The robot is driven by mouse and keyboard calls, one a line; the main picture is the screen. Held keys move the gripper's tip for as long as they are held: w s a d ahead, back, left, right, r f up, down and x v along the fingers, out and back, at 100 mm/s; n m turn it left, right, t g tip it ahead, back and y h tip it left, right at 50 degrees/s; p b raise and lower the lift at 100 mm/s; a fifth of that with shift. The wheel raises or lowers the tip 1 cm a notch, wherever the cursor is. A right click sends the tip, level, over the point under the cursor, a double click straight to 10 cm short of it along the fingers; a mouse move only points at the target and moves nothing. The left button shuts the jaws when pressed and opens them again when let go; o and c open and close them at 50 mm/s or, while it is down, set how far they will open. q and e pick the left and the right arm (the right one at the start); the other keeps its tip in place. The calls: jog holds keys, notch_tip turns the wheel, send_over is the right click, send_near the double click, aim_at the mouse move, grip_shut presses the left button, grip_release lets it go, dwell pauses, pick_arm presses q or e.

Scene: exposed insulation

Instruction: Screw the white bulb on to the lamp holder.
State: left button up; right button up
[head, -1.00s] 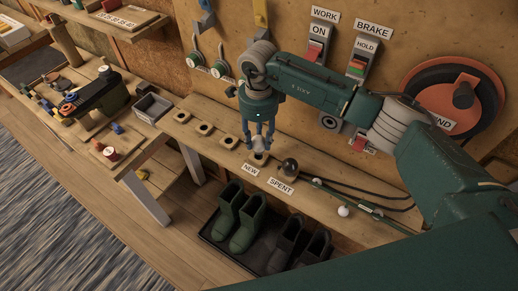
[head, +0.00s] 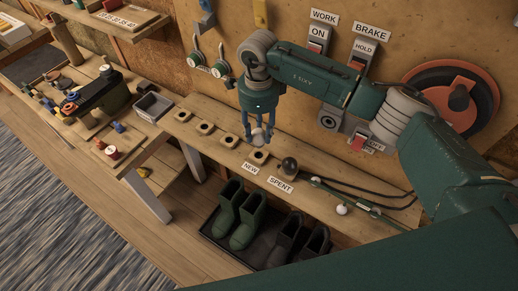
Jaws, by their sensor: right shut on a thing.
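My right gripper (head: 258,138) points down above the bench and is shut on the white bulb (head: 258,136), which is largely covered by the fingers. The bulb is just above the wooden block with a dark hole (head: 258,156) behind the NEW label. A dark round bulb (head: 289,165) stands in the block behind the SPENT label. My left gripper is not in view.
Several more holed blocks (head: 205,128) line the bench (head: 180,122) to the left. Black cables (head: 365,188) run along its right part. Switches (head: 317,40) and a red-orange wheel (head: 430,85) are on the wall behind. Boots (head: 240,220) stand in a tray below.

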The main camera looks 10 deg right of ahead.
jog(key=s+a+p, duration=0.2)
jog(key=s+a, duration=0.1)
jog(key=s, duration=1.2)
jog(key=shift+s+p, duration=0.3)
jog(key=shift+p, duration=0.1)
dwell(0.6)
